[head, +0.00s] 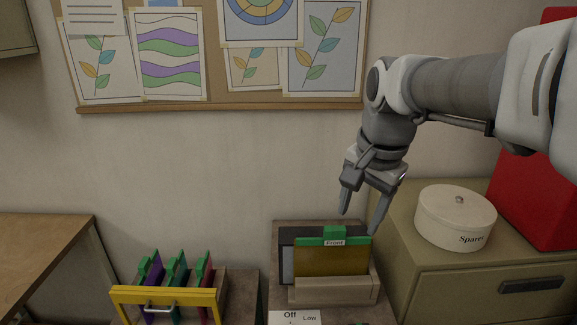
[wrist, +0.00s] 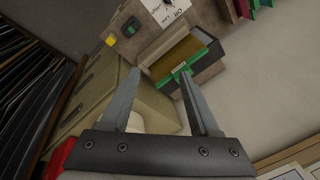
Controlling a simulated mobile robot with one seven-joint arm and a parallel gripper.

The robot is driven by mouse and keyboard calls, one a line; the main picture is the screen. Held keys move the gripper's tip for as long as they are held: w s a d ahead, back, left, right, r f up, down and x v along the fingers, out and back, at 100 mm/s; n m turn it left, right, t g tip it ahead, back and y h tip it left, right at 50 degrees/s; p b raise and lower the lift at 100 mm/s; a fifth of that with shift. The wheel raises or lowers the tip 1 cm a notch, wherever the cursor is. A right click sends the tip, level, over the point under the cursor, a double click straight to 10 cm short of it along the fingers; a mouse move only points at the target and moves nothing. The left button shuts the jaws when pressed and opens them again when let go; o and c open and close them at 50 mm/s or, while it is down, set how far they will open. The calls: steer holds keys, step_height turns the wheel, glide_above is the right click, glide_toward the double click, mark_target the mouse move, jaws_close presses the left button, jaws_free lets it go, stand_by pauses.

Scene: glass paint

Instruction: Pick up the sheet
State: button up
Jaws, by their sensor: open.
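An amber sheet (head: 333,262) with a green top edge and a tab labelled "Front" stands upright in a pale holder (head: 333,291). A dark panel (head: 286,262) stands behind it. In the wrist view the amber sheet (wrist: 184,52) and its green edge lie just beyond the fingertips. My gripper (head: 361,223) is open and empty, above and slightly right of the sheet's top edge, apparently apart from it. In the wrist view my gripper (wrist: 159,72) has its fingers spread, with nothing between them.
A rack (head: 165,295) with several green-edged coloured sheets stands at left. A round "Spares" tin (head: 456,217) sits on a cabinet (head: 470,275) at right, by a red box (head: 548,190). An "Off/Low" dial label (head: 294,317) is in front. A pinboard hangs behind.

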steer(key=w+r+m+g+p, duration=0.1)
steer(key=w+m+g+p, duration=0.15)
steer(key=w+m, duration=0.45)
steer(key=m+p, duration=0.2)
glide_above(335, 228)
steer(key=f, duration=1.3)
steer(key=shift+s+a, duration=0.15)
steer(key=shift+a, duration=0.15)
steer(key=shift+d+f+p, duration=0.15)
steer(key=shift+f+p, duration=0.2)
steer(key=shift+f, duration=1.1)
steer(key=shift+d+f+p, duration=0.15)
steer(key=shift+f+p, duration=0.15)
steer(key=shift+f, duration=1.1)
jaws_close()
steer(key=shift+w+r, duration=0.1)
steer(key=shift+w, duration=0.1)
